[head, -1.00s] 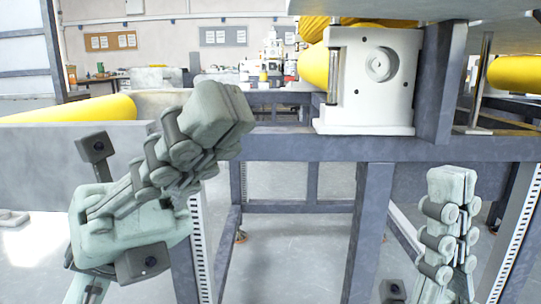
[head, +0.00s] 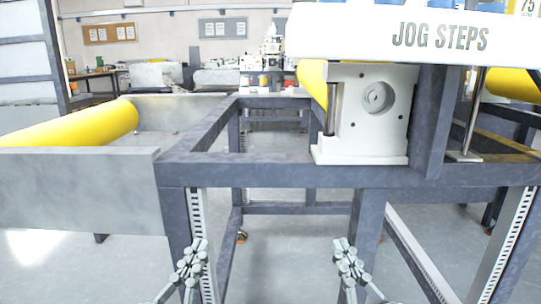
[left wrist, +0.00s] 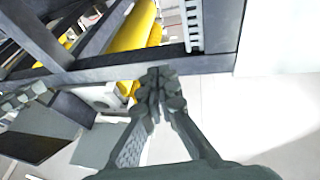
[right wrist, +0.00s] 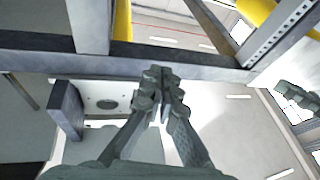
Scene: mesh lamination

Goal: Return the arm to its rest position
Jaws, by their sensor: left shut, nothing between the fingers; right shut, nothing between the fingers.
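My left gripper (head: 192,258) shows low in the head view, left of centre, in front of a leg of the grey frame. It is shut and empty, and its closed fingertips also show in the left wrist view (left wrist: 158,82). My right gripper (head: 347,256) shows low in the head view, right of centre, at about the same height. It is shut and empty, and its fingers meet in the right wrist view (right wrist: 161,82). Neither gripper visibly holds or touches anything.
The grey machine frame (head: 260,175) stands ahead, with a white bearing block (head: 350,145) on it. Yellow rollers (head: 110,122) lie at the left and behind the block. A white panel reading "JOG STEPS" (head: 440,38) hangs at upper right. Open floor shows between the legs.

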